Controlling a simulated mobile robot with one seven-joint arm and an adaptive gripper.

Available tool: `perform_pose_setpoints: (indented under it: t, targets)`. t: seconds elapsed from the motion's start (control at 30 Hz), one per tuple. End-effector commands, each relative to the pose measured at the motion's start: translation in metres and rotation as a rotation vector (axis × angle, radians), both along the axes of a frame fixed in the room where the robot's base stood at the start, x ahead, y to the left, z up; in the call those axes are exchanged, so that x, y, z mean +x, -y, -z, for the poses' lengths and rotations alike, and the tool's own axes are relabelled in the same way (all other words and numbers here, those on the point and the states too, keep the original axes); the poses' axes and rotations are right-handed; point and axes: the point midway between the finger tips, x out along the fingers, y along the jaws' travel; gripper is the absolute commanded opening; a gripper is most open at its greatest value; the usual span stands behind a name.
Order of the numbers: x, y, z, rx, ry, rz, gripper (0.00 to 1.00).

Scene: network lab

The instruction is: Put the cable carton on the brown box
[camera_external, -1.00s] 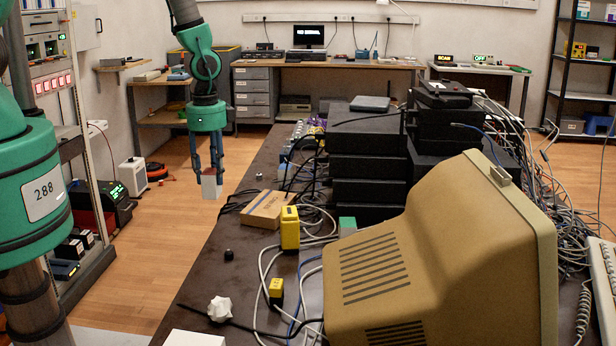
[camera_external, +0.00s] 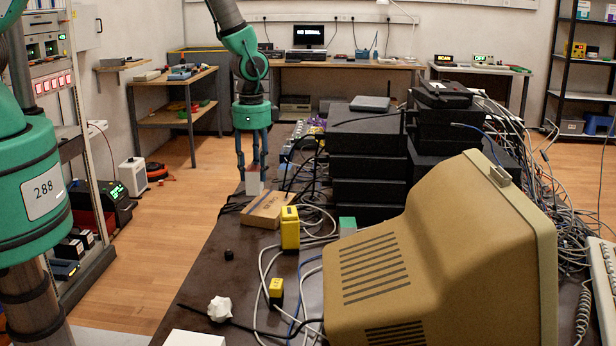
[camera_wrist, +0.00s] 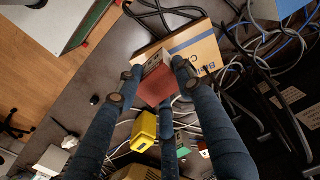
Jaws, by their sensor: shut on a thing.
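The cable carton (camera_external: 253,187) is a small block, pale on the side seen in the outside view and reddish in the wrist view (camera_wrist: 156,88). My gripper (camera_external: 252,170) points down and is shut on it, with fingers around its sides. The brown box (camera_external: 270,211) is a flat cardboard box with printing, lying on the dark table. The carton is at the far left end of this box in the outside view and overlaps it in the wrist view (camera_wrist: 206,48). I cannot tell whether they touch.
A yellow block (camera_external: 290,229) stands just in front of the brown box. Loose cables (camera_external: 316,217) lie to its right, beside stacked black units (camera_external: 366,165). A beige monitor (camera_external: 430,260) fills the near right. The table's left strip (camera_external: 205,265) is mostly clear.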

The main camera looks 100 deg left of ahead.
Motion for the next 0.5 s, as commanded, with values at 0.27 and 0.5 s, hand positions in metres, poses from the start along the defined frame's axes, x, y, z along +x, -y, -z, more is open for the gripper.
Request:
perform_pose_setpoints:
  t: [0.27, 0.5]
  targets:
    - [0.031, -0.018, 0.003, 0.0, 0.001, 0.0, 0.07]
    - [0.036, -0.02, 0.004, 0.0, 0.0, 0.0, 0.07]
